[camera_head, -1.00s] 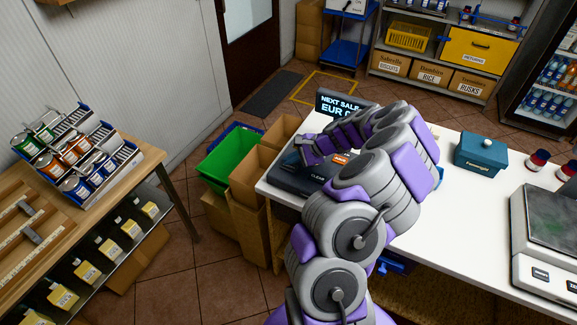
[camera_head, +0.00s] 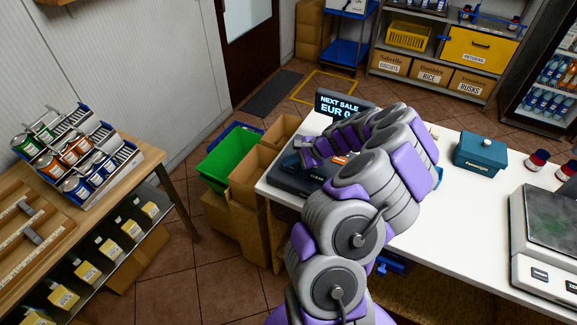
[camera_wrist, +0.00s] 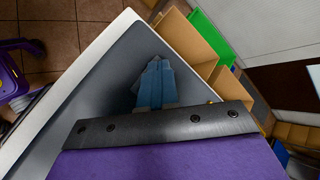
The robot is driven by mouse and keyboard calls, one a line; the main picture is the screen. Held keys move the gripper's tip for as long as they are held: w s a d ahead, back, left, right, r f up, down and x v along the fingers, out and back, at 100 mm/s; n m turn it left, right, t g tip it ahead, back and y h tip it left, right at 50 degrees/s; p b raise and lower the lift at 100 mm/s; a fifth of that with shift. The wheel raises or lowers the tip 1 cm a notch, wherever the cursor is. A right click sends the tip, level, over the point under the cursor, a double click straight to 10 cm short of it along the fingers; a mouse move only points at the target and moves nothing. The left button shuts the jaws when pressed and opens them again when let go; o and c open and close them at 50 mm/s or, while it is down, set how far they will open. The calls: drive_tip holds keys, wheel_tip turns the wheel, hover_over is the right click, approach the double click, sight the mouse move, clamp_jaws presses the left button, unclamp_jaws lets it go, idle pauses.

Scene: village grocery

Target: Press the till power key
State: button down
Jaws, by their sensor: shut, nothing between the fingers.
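The dark grey till (camera_head: 288,182) stands at the left end of the white counter. An orange key shows on it beside my arm; I cannot make out which key is the power key. Its display (camera_head: 343,105) behind reads "NEXT SALE" and "EUR 0". My gripper (camera_head: 305,152) is over the back left part of the till, and my arm covers much of the keypad. In the wrist view the blue-grey fingertips (camera_wrist: 159,66) are together and empty, in front of the till's plain dark surface (camera_wrist: 92,82). I cannot tell whether they touch it.
A teal box (camera_head: 480,155), small jars and a scale (camera_head: 545,240) stand farther right on the counter (camera_head: 440,220). Cardboard boxes (camera_head: 252,172) and a green crate (camera_head: 226,155) stand left of it. A wooden table (camera_head: 125,180) with a can rack is at the left.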

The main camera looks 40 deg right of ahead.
sight(291, 167)
drive_tip(key=shift+r, duration=0.1)
drive_tip(key=shift+d+r+p, duration=0.1)
drive_tip(key=shift+r+p, duration=0.25)
drive_tip(key=shift+p, duration=0.2)
drive_tip(key=shift+r, duration=0.15)
wheel_tip(291, 167, up, 6)
drive_tip(key=p, duration=0.5)
idle(0.6)
